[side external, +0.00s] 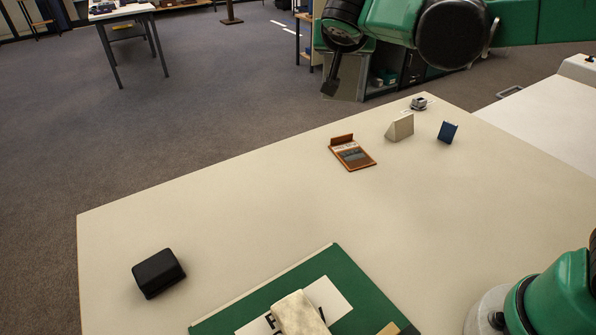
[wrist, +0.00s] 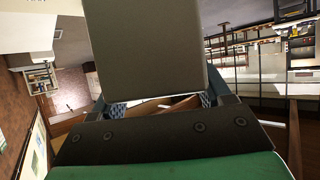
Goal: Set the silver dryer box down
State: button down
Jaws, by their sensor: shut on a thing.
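A grey, flat-faced box, which I take to be the silver dryer box (wrist: 145,50), fills the upper middle of the wrist view. My gripper (wrist: 163,103) is shut on it, with a patterned finger pad at each lower side. In the side external view, my gripper (side external: 331,86) hangs at the top, above and beyond the far edge of the table. A grey panel shows beside its dark finger there; I cannot tell if it is the held box or furniture behind. The box's underside is hidden.
The pale table (side external: 250,215) holds a brown tray-like piece (side external: 352,154), a beige wedge (side external: 400,128), a blue block (side external: 447,132), a small silver item (side external: 418,103), a black box (side external: 158,273) and a green mat (side external: 345,262) with a cloth (side external: 298,314). The table's middle is clear.

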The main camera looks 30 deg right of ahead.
jog(key=s+d+m+g+h, duration=0.2)
jog(key=s+d+m+g, duration=0.55)
jog(key=d, duration=0.45)
jog(key=s+d+m+g+h, duration=0.1)
jog(key=s+d+m+g, duration=0.6)
jog(key=d, duration=0.4)
jog(key=shift+t, duration=0.25)
jog(key=shift+s+d+f, duration=0.1)
jog(key=shift+s+f, duration=0.15)
jog(key=shift+f, duration=2.9)
jog(key=shift+s+d+f, duration=0.1)
jog(key=shift+s+f, duration=0.2)
jog(key=shift+f, duration=2.85)
jog(key=shift+s+d+f, duration=0.1)
jog(key=shift+s+f, duration=0.15)
jog(key=shift+f, duration=2.9)
grip_release()
jog(key=shift+f, duration=0.1)
